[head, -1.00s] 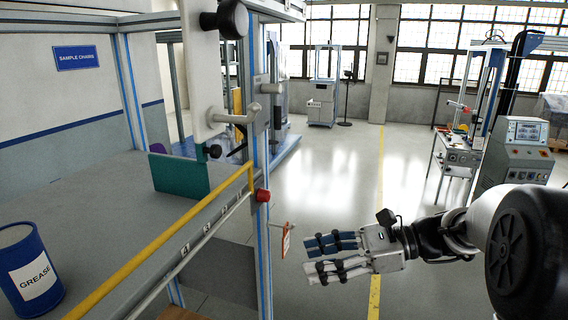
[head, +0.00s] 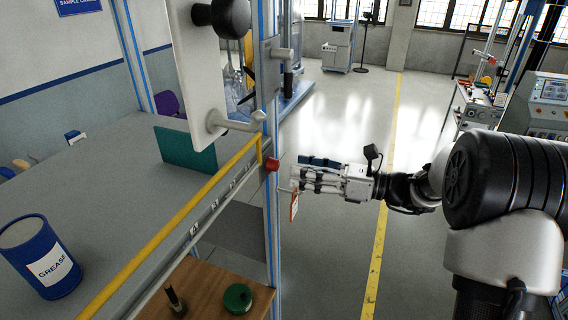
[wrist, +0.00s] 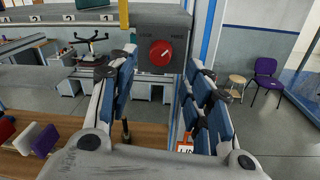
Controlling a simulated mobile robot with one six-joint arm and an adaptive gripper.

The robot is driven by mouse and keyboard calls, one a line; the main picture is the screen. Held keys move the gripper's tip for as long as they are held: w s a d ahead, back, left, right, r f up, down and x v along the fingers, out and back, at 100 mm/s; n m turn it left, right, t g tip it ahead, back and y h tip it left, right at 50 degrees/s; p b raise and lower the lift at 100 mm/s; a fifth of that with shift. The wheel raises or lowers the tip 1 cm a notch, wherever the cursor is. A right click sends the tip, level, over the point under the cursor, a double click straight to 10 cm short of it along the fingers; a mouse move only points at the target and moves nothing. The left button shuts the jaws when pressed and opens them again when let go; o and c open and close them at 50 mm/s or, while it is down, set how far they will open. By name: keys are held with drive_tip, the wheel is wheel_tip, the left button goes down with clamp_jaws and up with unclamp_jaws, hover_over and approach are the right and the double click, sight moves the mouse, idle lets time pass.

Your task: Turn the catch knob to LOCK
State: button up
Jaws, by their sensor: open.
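The catch knob is a red dial with a pale pointer mark. The pointer tilts up and to the right. In the head view the red knob (head: 272,165) shows on the blue-edged post. My gripper (wrist: 165,78) is open and empty, its blue-padded fingers on either side of the view with the knob between and beyond them. In the head view my gripper (head: 303,174) points left at the post, just right of the knob. Contact does not show.
An orange-edged tag (head: 294,206) hangs below my fingers, close to them. The bench (head: 110,190) with a yellow rail (head: 190,217) and a blue grease can (head: 41,257) is at left. A white panel with a lever handle (head: 238,124) is above the knob. Open floor lies behind.

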sight(278, 166)
drive_tip(key=x, duration=0.5)
drive_tip(key=shift+w+a+p, duration=0.1)
drive_tip(key=shift+a+p, duration=0.05)
drive_tip(key=shift+p, duration=0.25)
drive_tip(key=shift+c, duration=0.5)
drive_tip(key=c, duration=1)
